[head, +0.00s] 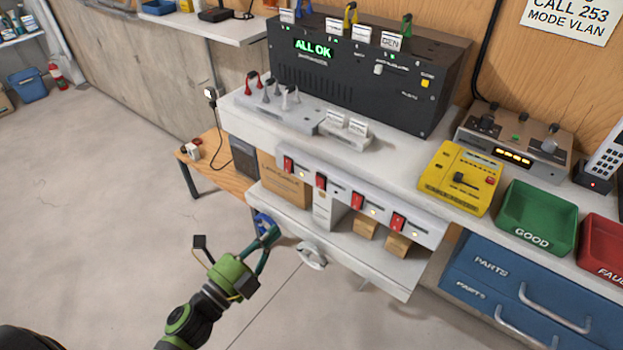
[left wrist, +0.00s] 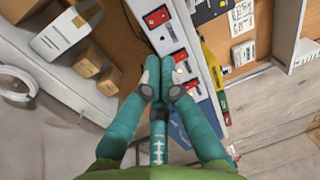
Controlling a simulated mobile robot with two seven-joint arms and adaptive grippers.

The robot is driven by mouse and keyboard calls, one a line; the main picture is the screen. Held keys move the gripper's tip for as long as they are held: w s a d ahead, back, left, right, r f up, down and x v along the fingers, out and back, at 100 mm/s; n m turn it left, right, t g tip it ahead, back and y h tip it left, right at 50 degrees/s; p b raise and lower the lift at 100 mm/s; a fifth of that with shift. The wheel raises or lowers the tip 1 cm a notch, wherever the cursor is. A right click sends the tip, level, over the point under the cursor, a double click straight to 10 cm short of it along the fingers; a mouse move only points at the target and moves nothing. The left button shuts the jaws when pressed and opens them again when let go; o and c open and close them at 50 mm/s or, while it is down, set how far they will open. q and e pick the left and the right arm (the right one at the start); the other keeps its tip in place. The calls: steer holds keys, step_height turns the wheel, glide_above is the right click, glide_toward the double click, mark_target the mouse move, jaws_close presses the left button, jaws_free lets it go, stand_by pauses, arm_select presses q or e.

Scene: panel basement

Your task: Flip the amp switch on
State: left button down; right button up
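A pale strip (head: 338,186) under the bench top carries several red rocker switches, such as the leftmost one (head: 289,164), another (head: 321,181) and the rightmost one (head: 398,221). Small lights glow beside some of them. I cannot read which one is the amp switch. My left gripper (head: 268,236) is in front of the lower shelf's left end in the head view. In the left wrist view its teal fingers (left wrist: 158,72) are together with nothing visible between them. Red switches (left wrist: 157,17) and (left wrist: 178,55) show beyond the tips; contact cannot be told. My right gripper is not in view.
Cardboard boxes (head: 285,182) stand on the white lower shelf (head: 385,278) beneath the strip. A white ring (head: 311,255) hangs at its front. Above are a black rack unit (head: 365,75) reading ALL OK, a yellow box (head: 460,178) and a green bin (head: 537,216).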

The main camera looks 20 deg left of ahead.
arm_select(q)
steer(key=p, duration=0.4)
glide_toward(318, 179)
steer(key=x, duration=0.7)
steer(key=shift+w+d+f, duration=0.1)
steer(key=shift+f, duration=0.1)
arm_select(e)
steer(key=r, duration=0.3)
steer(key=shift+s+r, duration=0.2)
arm_select(q)
steer(key=p, duration=0.2)
steer(key=r+g+p, duration=0.1)
steer(key=p, duration=0.1)
steer(key=shift+w+d+r+y, duration=0.1)
steer(key=shift+w+r+y, duration=0.2)
steer(key=shift+f+p, duration=0.15)
steer(key=shift+p, duration=0.4)
steer(key=shift+f+b, duration=0.25)
steer(key=shift+b, duration=0.15)
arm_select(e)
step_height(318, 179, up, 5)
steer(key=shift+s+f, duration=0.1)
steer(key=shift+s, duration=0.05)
arm_select(q)
steer(key=shift+s, duration=0.1)
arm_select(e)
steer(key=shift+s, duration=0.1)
